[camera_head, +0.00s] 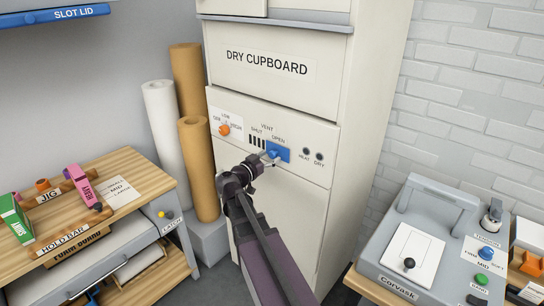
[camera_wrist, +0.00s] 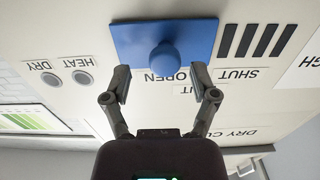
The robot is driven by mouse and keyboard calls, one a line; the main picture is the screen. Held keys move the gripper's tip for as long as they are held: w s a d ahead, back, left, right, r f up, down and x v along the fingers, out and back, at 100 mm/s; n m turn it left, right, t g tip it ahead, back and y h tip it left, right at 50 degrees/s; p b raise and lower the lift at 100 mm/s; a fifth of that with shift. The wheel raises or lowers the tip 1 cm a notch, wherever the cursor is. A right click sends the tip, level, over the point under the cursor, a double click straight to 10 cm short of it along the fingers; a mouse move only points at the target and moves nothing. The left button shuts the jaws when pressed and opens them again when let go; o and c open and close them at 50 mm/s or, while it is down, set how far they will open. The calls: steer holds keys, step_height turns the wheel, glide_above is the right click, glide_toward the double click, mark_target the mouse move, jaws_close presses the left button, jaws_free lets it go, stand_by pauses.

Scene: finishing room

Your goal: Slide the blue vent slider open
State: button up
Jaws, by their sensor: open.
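The blue vent slider (camera_head: 284,152) is a flat plate with a round knob on the front of the dry cupboard. It sits at the right, under the word OPEN, and the dark vent slots (camera_head: 257,142) to its left are uncovered. In the wrist view, which is upside down, the slider plate (camera_wrist: 203,35) and its knob (camera_wrist: 164,58) show clearly. My gripper (camera_head: 268,159) is at the slider. In the wrist view my gripper (camera_wrist: 162,80) is open, its fingertips on either side of the knob's line, with visible gaps to the knob. I cannot tell the exact depth between them.
A temperature dial with an orange knob (camera_head: 224,130) is left of the vent. HEAT and DRY indicators (camera_head: 312,155) are to its right. Paper rolls (camera_head: 162,125) stand left of the cupboard (camera_head: 285,100). A wooden bench (camera_head: 150,178) is left, a grey machine (camera_head: 425,235) right.

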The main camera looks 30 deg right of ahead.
steer(key=v, duration=1)
steer(key=shift+d, duration=0.1)
stand_by(0.5)
steer(key=s+a+f+n+g+y, duration=0.35)
steer(key=f+n+y, duration=0.2)
steer(key=f, duration=0.25)
steer(key=s+a+f+n+g+y, duration=0.2)
steer(key=s+a+f+n+y, duration=0.25)
steer(key=f+y, duration=0.3)
steer(key=s+a+f+n+y+p, duration=0.1)
steer(key=s+a+n+y, duration=0.3)
steer(key=a, duration=0.3)
steer(key=shift+a+f+g, duration=0.3)
steer(key=shift+f+g, duration=0.05)
steer(key=shift+f, duration=0.05)
stand_by(1.6)
stand_by(0.6)
